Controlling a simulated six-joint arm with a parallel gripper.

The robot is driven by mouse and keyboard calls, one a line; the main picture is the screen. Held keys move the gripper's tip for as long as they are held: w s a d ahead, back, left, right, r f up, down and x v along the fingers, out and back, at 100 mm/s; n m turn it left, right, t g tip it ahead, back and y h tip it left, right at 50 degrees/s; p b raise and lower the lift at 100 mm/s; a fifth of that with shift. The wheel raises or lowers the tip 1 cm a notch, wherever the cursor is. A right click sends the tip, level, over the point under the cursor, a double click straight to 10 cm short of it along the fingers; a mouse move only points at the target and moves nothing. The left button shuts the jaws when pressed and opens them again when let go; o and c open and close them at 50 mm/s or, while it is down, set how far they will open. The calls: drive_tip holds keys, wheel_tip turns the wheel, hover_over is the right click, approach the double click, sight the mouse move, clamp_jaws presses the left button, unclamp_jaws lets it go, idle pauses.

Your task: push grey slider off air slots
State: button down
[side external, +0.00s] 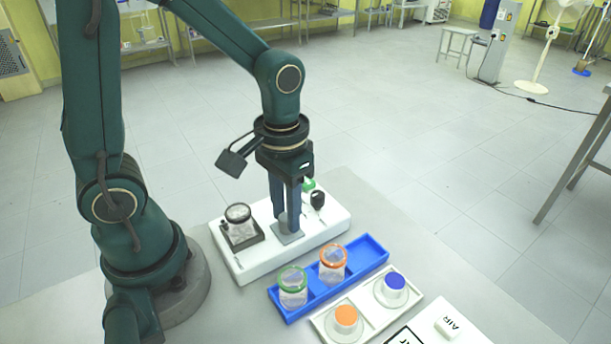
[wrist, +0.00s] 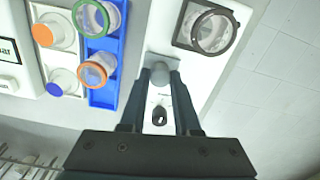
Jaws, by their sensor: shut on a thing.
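My gripper (side external: 288,222) points straight down over a long white base (side external: 330,228). Its fingers are closed on a small grey piece (wrist: 161,70) with a rounded top, seen between the fingertips in the wrist view. A flat grey plate (side external: 288,236) shows at the fingertips in the side view. I cannot tell whether this grey piece is the slider; no air slots can be made out.
A glass jar with a black rim (side external: 238,221) stands in a dark holder left of my gripper. A dark knob (side external: 317,200) and a green part (side external: 308,184) are close behind. A blue tray (side external: 377,255) holds two jars; a white tray (side external: 412,288) holds orange-topped and blue-topped pieces.

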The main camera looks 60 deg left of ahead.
sight(271, 212)
drive_tip(key=shift+a, duration=2.75)
drive_tip(key=c, duration=0.6)
unclamp_jaws()
wheel_tip(271, 212, up, 5)
drive_tip(key=shift+r, duration=0.1)
drive_tip(key=s+d+r+m+t, duration=0.1)
drive_tip(key=s+d+r+t, duration=0.3)
drive_tip(key=d+t, duration=0.1)
drive_tip(key=shift+s+d+r+m+t, duration=0.3)
drive_tip(key=shift+d+m, duration=0.1)
